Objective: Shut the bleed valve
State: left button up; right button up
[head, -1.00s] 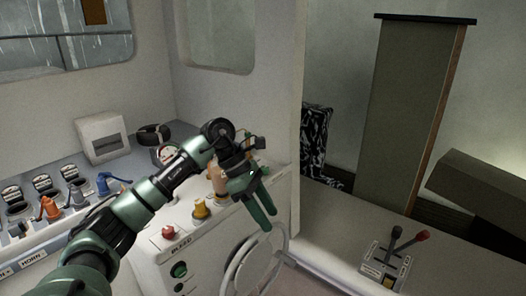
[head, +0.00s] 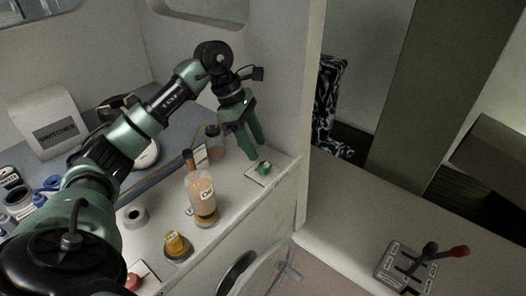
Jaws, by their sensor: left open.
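A small green knob (head: 264,168) sits on a white plate near the right end of the white counter. No valve label is legible now, so I cannot tell which knob is the bleed valve. My left gripper (head: 256,153) is open and empty, pointing down just above and behind the green knob. I cannot tell whether its fingertips touch the knob. My right gripper is not in view.
A labelled bottle (head: 201,197), a yellow-capped item (head: 177,246) and a smaller bottle (head: 213,140) stand on the counter (head: 228,224). A handwheel (head: 267,270) is on its front. A lever box (head: 405,267) sits lower right. A wall post rises right of the gripper.

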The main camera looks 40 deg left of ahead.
aim_at(264, 164)
pick_arm(q)
jog(key=shift+s+d+f+p, duration=0.2)
jog(key=shift+d+f+p, duration=0.15)
jog(key=shift+d+f, duration=0.15)
jog(key=x, duration=0.1)
jog(key=p+x, duration=0.1)
jog(key=shift+w+a+f, duration=0.1)
jog(key=shift+f, duration=0.3)
jog(key=shift+w+f+p, duration=0.15)
jog(key=shift+w+f, duration=0.05)
jog(key=shift+f, duration=0.35)
jog(key=shift+w+f+p, duration=0.15)
jog(key=shift+w+f, duration=0.1)
jog(key=shift+f, duration=0.25)
jog(key=shift+s+d+r, duration=0.1)
jog(key=shift+s+d, duration=0.05)
jog(key=shift+d, duration=0.1)
jog(key=shift+c, duration=1)
jog(key=shift+a, duration=0.1)
grip_shut()
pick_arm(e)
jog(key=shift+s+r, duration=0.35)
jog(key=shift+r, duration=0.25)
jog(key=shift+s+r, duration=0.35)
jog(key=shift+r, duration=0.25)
